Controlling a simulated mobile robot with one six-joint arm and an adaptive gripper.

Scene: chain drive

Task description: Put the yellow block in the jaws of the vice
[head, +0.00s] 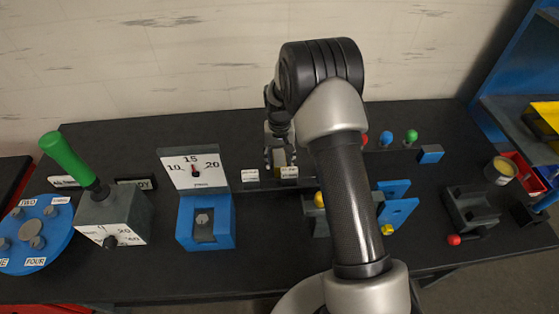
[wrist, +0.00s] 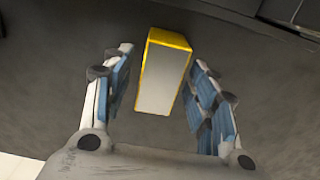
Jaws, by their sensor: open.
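The yellow block (wrist: 163,75) shows in the wrist view with yellow edges and a pale grey face towards the camera. My gripper (wrist: 160,95) is open, with a blue-padded finger on each side of the block and a visible gap on both sides. In the head view my gripper (head: 280,152) points down at the back middle of the bench, and only a small part of the block (head: 280,158) shows between the fingers. The dark grey vice (head: 470,204) stands at the right of the bench, with a red-knobbed handle (head: 454,240) at its front.
A blue dial gauge stand (head: 205,220) and a green-handled lever box (head: 112,215) stand to the left. Blue pieces (head: 398,212) lie partly behind my arm. Coloured knobs (head: 386,138) and a blue block (head: 431,154) are at the back right. A can (head: 499,172) stands beyond the vice.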

